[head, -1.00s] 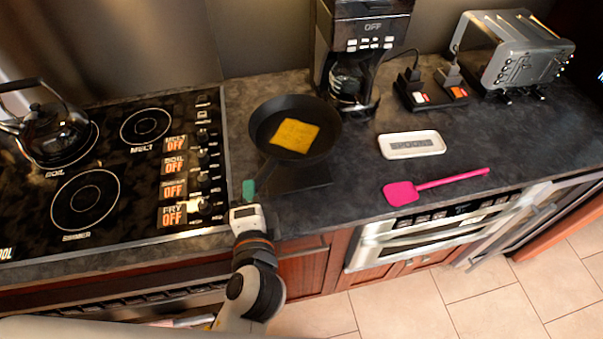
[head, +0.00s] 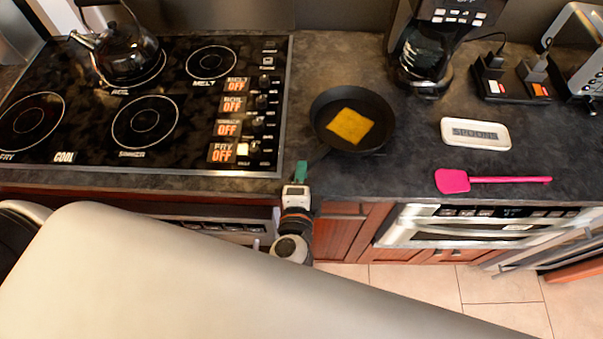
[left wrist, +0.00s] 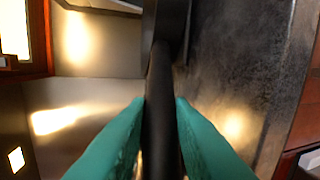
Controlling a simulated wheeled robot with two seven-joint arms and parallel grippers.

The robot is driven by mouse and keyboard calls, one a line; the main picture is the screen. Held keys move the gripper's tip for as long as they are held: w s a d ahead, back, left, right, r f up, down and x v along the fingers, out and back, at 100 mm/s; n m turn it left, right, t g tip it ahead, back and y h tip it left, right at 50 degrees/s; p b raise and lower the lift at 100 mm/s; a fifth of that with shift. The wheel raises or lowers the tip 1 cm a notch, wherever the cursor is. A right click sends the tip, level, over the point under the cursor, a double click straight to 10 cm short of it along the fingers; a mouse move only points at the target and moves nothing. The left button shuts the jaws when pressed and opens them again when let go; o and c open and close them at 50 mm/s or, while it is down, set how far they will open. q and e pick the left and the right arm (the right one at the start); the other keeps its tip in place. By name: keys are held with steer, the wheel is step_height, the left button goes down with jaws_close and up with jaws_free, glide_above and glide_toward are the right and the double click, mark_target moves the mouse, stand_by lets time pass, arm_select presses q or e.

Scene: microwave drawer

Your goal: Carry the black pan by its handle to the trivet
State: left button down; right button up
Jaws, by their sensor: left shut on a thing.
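The black pan (head: 378,138) is over the counter right of the stove, its open side up, with a yellow square slice (head: 350,126) lying in it. Its handle (head: 319,156) points toward the counter's front edge. My left gripper (head: 301,171) is at the handle's near end. In the left wrist view, its teal fingers (left wrist: 160,135) are shut on the black handle (left wrist: 160,85), one on each side. I cannot make out the trivet now; the pan may hide it. I cannot tell whether the pan's base touches anything. My right gripper is not in view.
The stove (head: 60,120) with a kettle (head: 125,55) is at left. A coffee maker (head: 425,60) stands behind right of the pan. A spoon rest (head: 476,133) and pink spatula (head: 490,180) lie to the right. Counter between pan and spoon rest is clear.

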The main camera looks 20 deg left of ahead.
arm_select(q)
steer(key=shift+r, duration=0.1)
steer(key=c, duration=1.6)
jaws_free()
steer(key=shift+c, duration=0.2)
steer(key=o, duration=0.4)
steer(key=shift+s, duration=0.1)
steer(key=shift+c, duration=0.2)
